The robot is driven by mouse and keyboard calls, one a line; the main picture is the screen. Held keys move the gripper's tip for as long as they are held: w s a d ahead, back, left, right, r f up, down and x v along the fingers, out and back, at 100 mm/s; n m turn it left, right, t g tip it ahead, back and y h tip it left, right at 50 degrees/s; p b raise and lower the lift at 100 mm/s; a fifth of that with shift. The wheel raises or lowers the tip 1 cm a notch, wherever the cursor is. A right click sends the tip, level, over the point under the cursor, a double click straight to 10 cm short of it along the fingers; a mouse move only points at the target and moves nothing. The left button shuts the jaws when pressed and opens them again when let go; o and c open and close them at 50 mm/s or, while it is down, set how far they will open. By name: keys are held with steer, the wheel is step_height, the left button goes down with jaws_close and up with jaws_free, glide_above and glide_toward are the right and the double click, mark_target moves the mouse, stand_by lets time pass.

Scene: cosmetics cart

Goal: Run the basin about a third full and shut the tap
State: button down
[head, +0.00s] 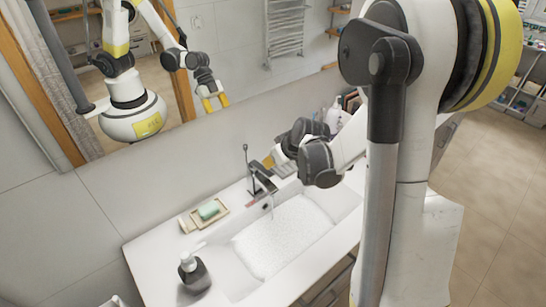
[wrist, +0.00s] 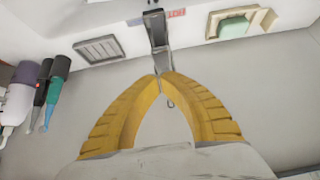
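The white basin (head: 238,284) is set in the counter. Rippled, pale water (head: 285,240) covers much of its floor; its depth is hard to judge. The dark tap (head: 262,184) stands at the basin's back edge, and a thin stream appears to fall from its spout. A thin upright rod with a knob (head: 247,160) rises by the tap. My gripper (head: 268,163) is just behind and right of the tap. In the wrist view its yellow fingers (wrist: 161,76) meet at the tips, right by the tap (wrist: 156,30). Whether they touch it is unclear.
A green soap bar on a tray (head: 207,211) lies left of the tap. A dark pump bottle (head: 194,272) stands at the counter's front left. Bottles (head: 333,115) stand behind my arm. A mirror (head: 250,60) covers the wall behind. Toothbrushes (wrist: 52,88) show left in the wrist view.

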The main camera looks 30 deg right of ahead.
mark_target(270, 172)
steer(key=shift+s+f, duration=0.15)
steer(key=shift+f, duration=0.65)
steer(key=shift+s+f+b, duration=0.2)
steer(key=shift+f+b, duration=0.65)
steer(key=shift+b, duration=0.3)
steer(key=shift+r, duration=0.15)
